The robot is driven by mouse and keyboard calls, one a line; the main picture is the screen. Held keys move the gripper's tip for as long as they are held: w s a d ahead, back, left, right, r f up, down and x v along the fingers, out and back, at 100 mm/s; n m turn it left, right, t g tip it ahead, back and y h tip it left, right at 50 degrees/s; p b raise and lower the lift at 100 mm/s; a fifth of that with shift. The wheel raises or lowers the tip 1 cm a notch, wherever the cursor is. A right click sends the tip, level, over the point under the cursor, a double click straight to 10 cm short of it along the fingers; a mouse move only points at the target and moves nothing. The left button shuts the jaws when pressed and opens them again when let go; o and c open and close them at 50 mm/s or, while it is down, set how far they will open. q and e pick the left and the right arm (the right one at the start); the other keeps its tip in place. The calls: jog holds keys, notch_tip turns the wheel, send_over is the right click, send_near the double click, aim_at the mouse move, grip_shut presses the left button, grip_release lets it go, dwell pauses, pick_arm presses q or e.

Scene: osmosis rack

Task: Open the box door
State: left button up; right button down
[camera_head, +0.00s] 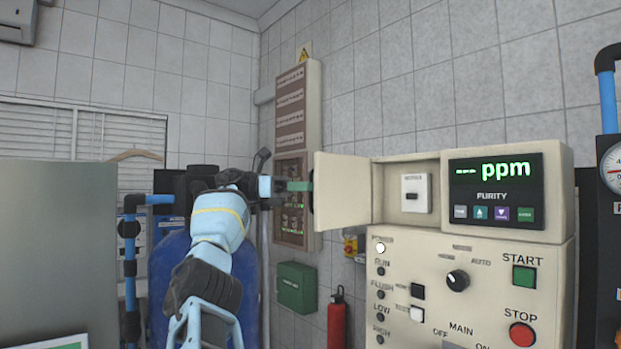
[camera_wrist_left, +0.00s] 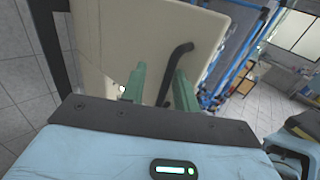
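The box door (camera_head: 343,190) is a cream panel on the left of the upper control box. It stands swung open to the left, and the compartment with a small white switch (camera_head: 415,193) shows. My left gripper (camera_head: 299,186) is at the door's free left edge. In the left wrist view my left gripper's green fingers (camera_wrist_left: 160,82) are apart in front of the door's cream face (camera_wrist_left: 135,40). A dark curved handle (camera_wrist_left: 179,58) shows between them; I cannot tell whether they touch it. My right gripper is not in view.
The cream control cabinet (camera_head: 466,270) with buttons and a green purity display (camera_head: 496,185) fills the right. A blue tank (camera_head: 172,275) stands behind my left arm. A red extinguisher (camera_head: 337,322) and green box (camera_head: 297,287) are by the wall.

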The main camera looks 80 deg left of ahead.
pick_arm(q)
jog(key=shift+r, duration=0.1)
jog(key=shift+a+r, duration=0.1)
jog(key=shift+r, duration=0.85)
jog(key=shift+r, duration=0.1)
